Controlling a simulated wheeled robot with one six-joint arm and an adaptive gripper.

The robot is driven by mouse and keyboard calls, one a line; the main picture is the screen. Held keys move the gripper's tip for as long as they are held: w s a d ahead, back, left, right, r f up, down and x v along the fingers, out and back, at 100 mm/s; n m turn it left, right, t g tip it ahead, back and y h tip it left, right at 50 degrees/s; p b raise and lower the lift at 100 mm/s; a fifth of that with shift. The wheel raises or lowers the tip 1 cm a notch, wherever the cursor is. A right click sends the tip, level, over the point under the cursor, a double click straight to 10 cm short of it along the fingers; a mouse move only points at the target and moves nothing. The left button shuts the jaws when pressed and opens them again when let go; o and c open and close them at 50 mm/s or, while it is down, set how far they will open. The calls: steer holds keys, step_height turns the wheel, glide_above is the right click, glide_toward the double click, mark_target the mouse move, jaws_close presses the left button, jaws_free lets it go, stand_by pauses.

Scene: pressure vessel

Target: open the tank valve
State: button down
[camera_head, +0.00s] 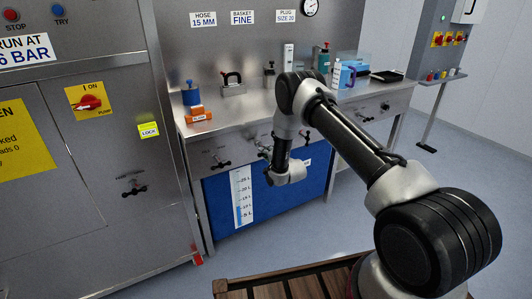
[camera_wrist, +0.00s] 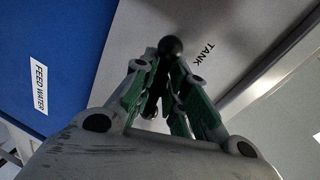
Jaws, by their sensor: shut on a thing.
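In the wrist view, my gripper (camera_wrist: 162,72) has its green-lined fingers closed around the dark lever (camera_wrist: 154,104) of the tank valve. The lever's round black knob (camera_wrist: 170,47) sticks out beyond the fingertips. The word TANK is marked on the grey bench front (camera_wrist: 212,50) beside it. Much of the lever and the valve body is hidden by the fingers. How far the lever is turned cannot be told.
The blue feed-water tank (camera_head: 270,195) has a white level scale (camera_head: 242,197). Another black-handled valve (camera_head: 220,160) sits to the left on the bench front. A steel cabinet (camera_head: 120,155) stands at left, and a slatted wooden platform (camera_head: 285,286) lies low in front. Blue floor is free at right.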

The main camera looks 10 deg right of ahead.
steer(key=n, duration=0.2)
steer(key=n+h, duration=0.1)
steer(key=shift+s+f+n+t, duration=0.2)
steer(key=shift+f+n+t, duration=0.1)
steer(key=shift+f+n, duration=0.1)
steer(key=n, duration=0.3)
steer(key=shift+d+t, duration=0.15)
steer(key=shift+t, duration=0.15)
steer(key=n+h, duration=0.1)
steer(key=n, duration=0.3)
steer(key=shift+f+t, duration=0.1)
steer(key=shift+t, duration=0.2)
steer(key=shift+d+n+t, duration=0.1)
steer(key=shift+n+t, duration=0.3)
steer(key=shift+n, duration=0.9)
steer(key=shift+d, duration=0.1)
steer(key=c, duration=1.5)
jaws_free()
steer(key=shift+w+r, duration=0.1)
steer(key=shift+r, duration=0.1)
